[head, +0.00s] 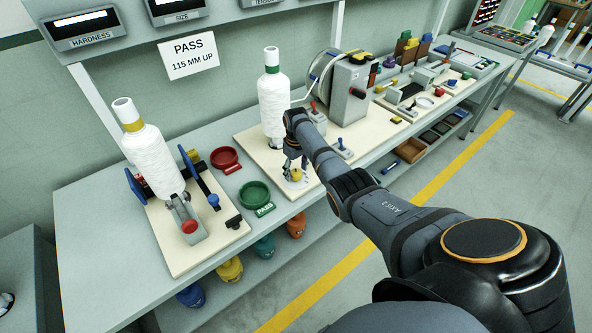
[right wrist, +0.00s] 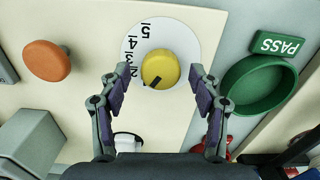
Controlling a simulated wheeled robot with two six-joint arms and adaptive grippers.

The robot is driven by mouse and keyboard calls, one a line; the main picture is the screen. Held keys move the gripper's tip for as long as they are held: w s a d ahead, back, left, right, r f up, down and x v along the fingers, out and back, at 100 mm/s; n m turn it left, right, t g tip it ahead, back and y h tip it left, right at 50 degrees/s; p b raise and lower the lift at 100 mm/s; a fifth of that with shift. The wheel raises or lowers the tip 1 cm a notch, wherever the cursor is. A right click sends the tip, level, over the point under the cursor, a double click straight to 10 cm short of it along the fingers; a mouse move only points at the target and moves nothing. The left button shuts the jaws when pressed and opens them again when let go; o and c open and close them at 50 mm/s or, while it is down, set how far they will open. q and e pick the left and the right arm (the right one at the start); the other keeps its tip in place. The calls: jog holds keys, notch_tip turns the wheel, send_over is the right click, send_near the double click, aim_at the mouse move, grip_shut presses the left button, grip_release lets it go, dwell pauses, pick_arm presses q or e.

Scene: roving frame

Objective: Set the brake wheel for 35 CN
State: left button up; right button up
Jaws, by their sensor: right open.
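The brake wheel is a yellow knob (right wrist: 158,68) with a dark pointer mark, on a white round dial (right wrist: 183,40) numbered 2 to 5 in the right wrist view. The mark points down-left, just below the 2; any lower numbers are hidden by a finger. In the head view the yellow knob (head: 296,174) sits on the pale board at the bench's front edge. My right gripper (right wrist: 158,88) is open, with its fingers on either side of the knob and apart from it. It also shows in the head view (head: 296,163). My left gripper is out of view.
A green PASS dish (right wrist: 260,84) lies right of the dial, an orange knob (right wrist: 47,61) left of it. A white bobbin (head: 272,102) stands behind my right gripper, another (head: 152,150) leans at left. A sign (head: 188,55) reads PASS 115 MM UP.

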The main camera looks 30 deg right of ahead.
jog(key=shift+f, duration=0.3)
jog(key=c, duration=1.1)
jog(key=shift+c, duration=0.2)
jog(key=shift+r, duration=0.1)
jog(key=m+p, duration=0.1)
jog(key=m, duration=0.1)
jog(key=shift+m, duration=0.4)
jog(key=shift+m+p, duration=0.6)
jog(key=shift+m, duration=0.8)
